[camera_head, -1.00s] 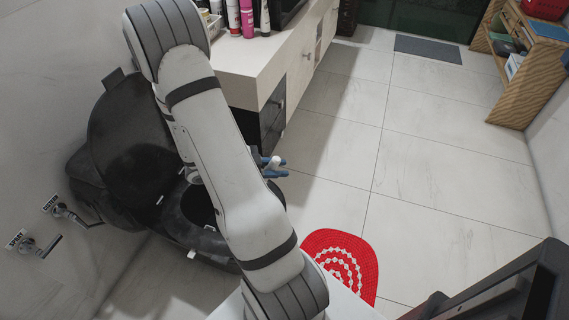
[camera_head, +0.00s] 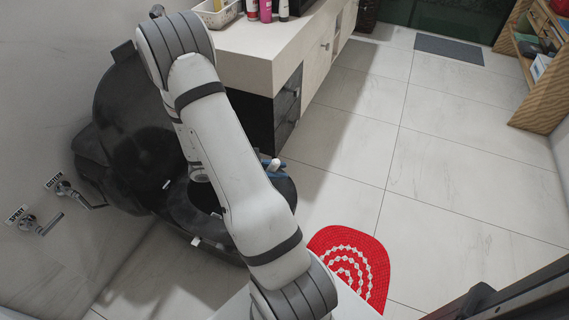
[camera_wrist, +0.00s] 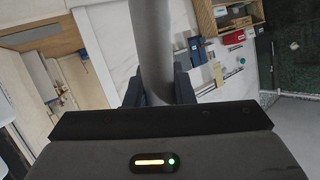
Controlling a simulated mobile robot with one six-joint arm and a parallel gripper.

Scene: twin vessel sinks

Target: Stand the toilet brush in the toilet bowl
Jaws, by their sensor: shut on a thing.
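The black toilet (camera_head: 135,130) stands at the left in the head view with its lid raised. Its bowl opening is partly hidden behind my arm. My gripper (camera_head: 268,169) shows only as blue fingers past my forearm, near the far right rim of the toilet. A small pale end, likely the toilet brush handle (camera_head: 276,163), sticks out at the fingers. In the wrist view a grey cylindrical handle (camera_wrist: 151,40) stands between the fingers of my gripper (camera_wrist: 158,92), which are shut on it. The brush head is hidden in both views.
A white-topped counter (camera_head: 255,50) with bottles and a basket stands behind the toilet. A red mat (camera_head: 350,265) lies on the floor to the right. Wall taps (camera_head: 65,190) are at the left. The tiled floor at the right is open.

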